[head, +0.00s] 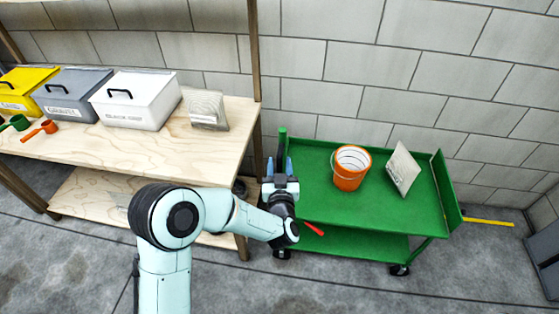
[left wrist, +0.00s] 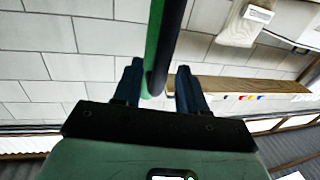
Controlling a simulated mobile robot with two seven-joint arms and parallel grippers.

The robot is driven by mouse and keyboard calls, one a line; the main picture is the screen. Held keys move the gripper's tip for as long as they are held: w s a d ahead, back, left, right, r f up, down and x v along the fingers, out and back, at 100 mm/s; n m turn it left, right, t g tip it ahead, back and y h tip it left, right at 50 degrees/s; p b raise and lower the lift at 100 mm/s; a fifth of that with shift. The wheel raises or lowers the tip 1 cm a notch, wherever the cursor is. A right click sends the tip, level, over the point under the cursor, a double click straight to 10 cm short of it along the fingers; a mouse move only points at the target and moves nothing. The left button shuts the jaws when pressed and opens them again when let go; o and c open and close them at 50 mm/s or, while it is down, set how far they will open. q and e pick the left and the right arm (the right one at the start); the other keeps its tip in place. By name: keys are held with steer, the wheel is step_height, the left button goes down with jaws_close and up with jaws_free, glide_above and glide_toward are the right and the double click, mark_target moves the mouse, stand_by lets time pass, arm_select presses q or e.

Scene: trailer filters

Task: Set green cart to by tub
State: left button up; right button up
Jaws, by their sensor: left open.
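The green cart (head: 330,205) stands against the block wall, right of the wooden shelf. Its left end has an upright green handle (head: 283,143). My left gripper (head: 279,168) is at that end, its fingers open on either side of the handle. In the left wrist view the green and black handle bar (left wrist: 162,45) reaches down between the open fingers (left wrist: 158,78); contact cannot be told. An orange bucket (head: 347,178) and a tilted pale panel (head: 403,168) are on the cart's top. I cannot tell which container is the tub. My right gripper is out of view.
A red object (head: 313,229) shows by the cart's front edge. A dark grey container (head: 545,250) stands at the far right. Floor in front is clear.

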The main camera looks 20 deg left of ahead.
arm_select(q)
steer(key=shift+x, duration=0.95)
steer(key=shift+c, duration=0.3)
jaws_close()
